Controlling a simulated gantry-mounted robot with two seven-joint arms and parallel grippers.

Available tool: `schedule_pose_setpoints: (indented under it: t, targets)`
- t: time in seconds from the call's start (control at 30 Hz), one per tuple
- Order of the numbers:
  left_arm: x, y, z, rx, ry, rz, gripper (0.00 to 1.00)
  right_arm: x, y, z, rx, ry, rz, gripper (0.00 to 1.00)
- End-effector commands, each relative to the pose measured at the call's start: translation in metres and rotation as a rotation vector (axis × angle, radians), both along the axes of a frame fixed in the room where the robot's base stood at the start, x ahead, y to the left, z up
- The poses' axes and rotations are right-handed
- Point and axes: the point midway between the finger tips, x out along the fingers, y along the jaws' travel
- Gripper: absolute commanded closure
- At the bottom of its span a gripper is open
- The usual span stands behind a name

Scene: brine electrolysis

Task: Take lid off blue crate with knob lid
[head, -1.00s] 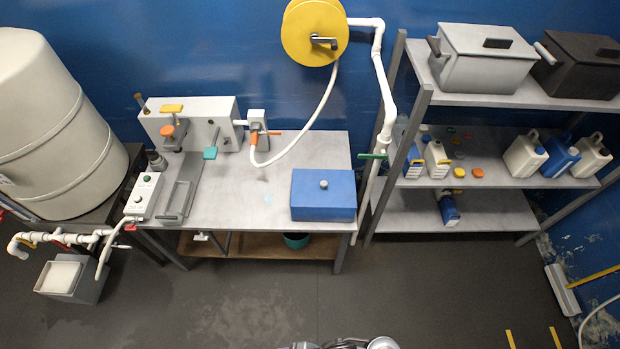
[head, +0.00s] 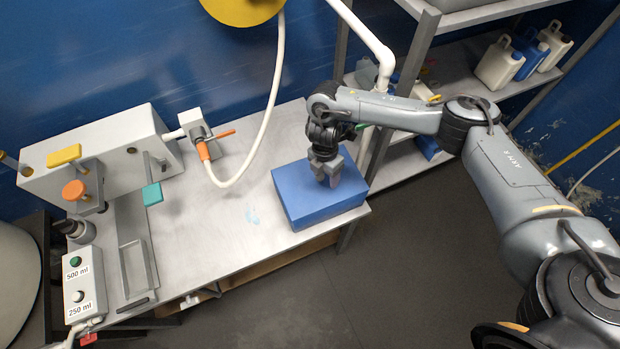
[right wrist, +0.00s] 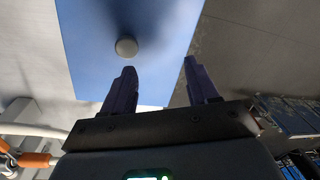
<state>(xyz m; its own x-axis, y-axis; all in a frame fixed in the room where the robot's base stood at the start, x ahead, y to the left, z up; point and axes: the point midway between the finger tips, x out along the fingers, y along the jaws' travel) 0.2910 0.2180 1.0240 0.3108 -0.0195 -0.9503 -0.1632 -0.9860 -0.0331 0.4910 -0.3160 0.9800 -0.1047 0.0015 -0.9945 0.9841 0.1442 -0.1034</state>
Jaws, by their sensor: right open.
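The blue crate (head: 312,212) stands on the right end of the grey metal table. Its flat blue lid (head: 295,190) is on it. The lid's round grey knob (right wrist: 126,47) shows in the right wrist view; in the head view my gripper hides it. My right gripper (head: 328,182) is over the lid, pointing down, and it also shows in the right wrist view (right wrist: 157,77). Its two fingers are apart with nothing between them. In the right wrist view the knob lies beyond the fingertips, nearer the left finger, not between them. My left gripper is not in view.
A white hose (head: 262,130) hangs to the table left of the crate, near an orange-handled valve (head: 204,150). A grey filling machine (head: 105,150) and a control box (head: 84,285) stand at the left. A shelf (head: 455,80) with jugs is behind my right arm. The table's middle is clear.

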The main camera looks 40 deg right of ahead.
Motion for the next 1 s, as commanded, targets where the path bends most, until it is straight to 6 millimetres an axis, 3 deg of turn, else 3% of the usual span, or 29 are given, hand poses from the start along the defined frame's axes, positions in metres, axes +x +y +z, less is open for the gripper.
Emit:
schedule_pose_setpoints:
  t: [0.1,0.23,0.5,0.83,1.0]
  targets:
    - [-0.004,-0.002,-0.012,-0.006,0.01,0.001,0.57,0.028,-0.006,0.022,-0.004,-0.069,-0.009,0.41]
    - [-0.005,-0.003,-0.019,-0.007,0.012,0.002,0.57,0.041,-0.006,0.026,-0.003,-0.1,-0.009,0.41]
    - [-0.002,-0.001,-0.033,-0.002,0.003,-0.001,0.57,0.042,-0.005,-0.008,-0.001,-0.104,-0.01,0.41]
    - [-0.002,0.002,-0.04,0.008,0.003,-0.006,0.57,0.043,-0.006,-0.023,-0.002,-0.106,-0.009,0.41]
    - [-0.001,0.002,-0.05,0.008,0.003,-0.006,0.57,0.042,-0.008,-0.043,-0.001,-0.104,-0.01,0.41]
